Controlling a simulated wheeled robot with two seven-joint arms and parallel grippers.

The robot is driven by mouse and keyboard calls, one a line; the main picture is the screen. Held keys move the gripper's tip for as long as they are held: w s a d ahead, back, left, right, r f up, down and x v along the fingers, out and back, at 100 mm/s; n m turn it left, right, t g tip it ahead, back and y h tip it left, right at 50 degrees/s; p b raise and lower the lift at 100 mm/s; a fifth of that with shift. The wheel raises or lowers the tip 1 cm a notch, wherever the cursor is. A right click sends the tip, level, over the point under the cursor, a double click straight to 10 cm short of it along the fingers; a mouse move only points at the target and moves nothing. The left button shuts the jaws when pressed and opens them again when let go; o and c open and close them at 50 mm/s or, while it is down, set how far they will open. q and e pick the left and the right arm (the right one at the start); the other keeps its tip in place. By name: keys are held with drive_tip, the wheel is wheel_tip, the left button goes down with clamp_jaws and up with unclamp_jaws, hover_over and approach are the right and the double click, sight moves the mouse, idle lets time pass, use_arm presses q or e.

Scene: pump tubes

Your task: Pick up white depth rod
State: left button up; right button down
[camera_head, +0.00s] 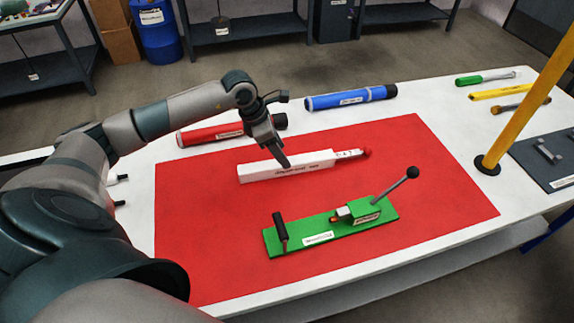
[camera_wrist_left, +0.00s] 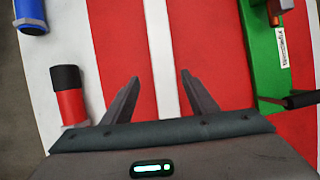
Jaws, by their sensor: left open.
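The white depth rod (camera_head: 285,170) is a long white bar with dark lettering and a red tip at its right end. It lies on the red mat (camera_head: 215,250). My left gripper (camera_head: 283,160) points down over the middle of the rod. In the left wrist view the rod (camera_wrist_left: 160,50) runs as a white strip between the two spread fingers (camera_wrist_left: 158,88), and neither finger touches it there. The gripper's height above the rod is hard to tell. My right gripper is in neither view.
Behind the rod lie a red tube (camera_head: 210,133) with a black cap and a blue tube (camera_head: 350,97). In front is a green plate (camera_head: 290,238) with a lever (camera_head: 395,187). A yellow post (camera_head: 530,85) stands at right. The mat's right side is clear.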

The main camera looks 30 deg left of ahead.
use_arm(q)
drive_tip(key=shift+d+f, duration=0.1)
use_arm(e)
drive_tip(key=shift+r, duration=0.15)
use_arm(q)
drive_tip(key=shift+d+f+p, duration=0.1)
drive_tip(key=shift+f+p, duration=0.1)
drive_tip(key=shift+p, duration=0.15)
drive_tip(key=p+x, duration=0.2)
drive_tip(key=x, duration=0.1)
drive_tip(key=shift+s+d+f, duration=0.15)
drive_tip(key=shift+d+f, duration=0.1)
drive_tip(key=shift+f, duration=0.5)
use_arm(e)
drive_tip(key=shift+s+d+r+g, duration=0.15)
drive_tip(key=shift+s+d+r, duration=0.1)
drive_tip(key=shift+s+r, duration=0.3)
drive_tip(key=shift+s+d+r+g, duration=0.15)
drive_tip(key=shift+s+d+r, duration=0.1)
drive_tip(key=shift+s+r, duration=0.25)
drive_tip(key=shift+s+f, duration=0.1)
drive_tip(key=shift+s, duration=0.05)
use_arm(q)
clamp_jaws()
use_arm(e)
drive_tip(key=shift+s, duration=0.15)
